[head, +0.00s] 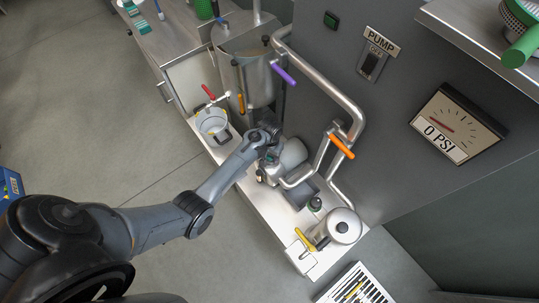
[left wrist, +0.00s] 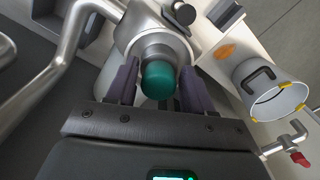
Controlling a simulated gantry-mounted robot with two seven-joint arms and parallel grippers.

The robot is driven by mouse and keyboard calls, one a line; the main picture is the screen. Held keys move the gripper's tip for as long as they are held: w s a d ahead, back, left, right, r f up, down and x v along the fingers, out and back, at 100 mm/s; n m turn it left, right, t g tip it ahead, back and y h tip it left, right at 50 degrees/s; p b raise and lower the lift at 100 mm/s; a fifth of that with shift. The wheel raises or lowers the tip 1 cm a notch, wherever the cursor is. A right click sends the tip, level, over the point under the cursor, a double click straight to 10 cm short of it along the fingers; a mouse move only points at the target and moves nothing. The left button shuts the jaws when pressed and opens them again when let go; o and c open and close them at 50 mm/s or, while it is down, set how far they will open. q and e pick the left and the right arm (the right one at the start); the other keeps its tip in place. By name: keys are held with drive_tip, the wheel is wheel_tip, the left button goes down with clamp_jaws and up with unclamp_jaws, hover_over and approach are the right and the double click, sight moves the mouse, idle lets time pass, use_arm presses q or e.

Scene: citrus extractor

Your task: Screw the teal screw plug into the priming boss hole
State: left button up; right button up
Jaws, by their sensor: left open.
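The teal screw plug (left wrist: 159,80) shows in the left wrist view, its rounded end toward the camera. It is in line with a round metal boss (left wrist: 157,40) on the pump body just beyond it. The boss hole is hidden behind the plug, so I cannot tell how deep the plug sits. My left gripper (left wrist: 160,92) is open, with one finger on each side of the plug. In the head view my left gripper (head: 270,158) is at the silver pump body (head: 292,154), and the plug cannot be made out there. My right gripper is not in view.
Bent steel pipes with an orange-handled valve (head: 342,146) stand right of the pump. A lidded steel pot (head: 340,228) is at the front. A white bucket (head: 212,122) stands left of the arm, below a red-handled tap (head: 208,91). The gauge (head: 452,128) reads 0 PSI.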

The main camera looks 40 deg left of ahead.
use_arm(q)
drive_tip(key=n, duration=0.6)
drive_tip(key=shift+d, duration=0.2)
drive_tip(key=n, duration=0.5)
drive_tip(key=shift+w, duration=0.1)
drive_tip(key=c, duration=0.5)
drive_tip(key=m, duration=0.5)
drive_tip(key=shift+a, duration=0.15)
drive_tip(key=m, duration=0.7)
drive_tip(key=o, duration=0.5)
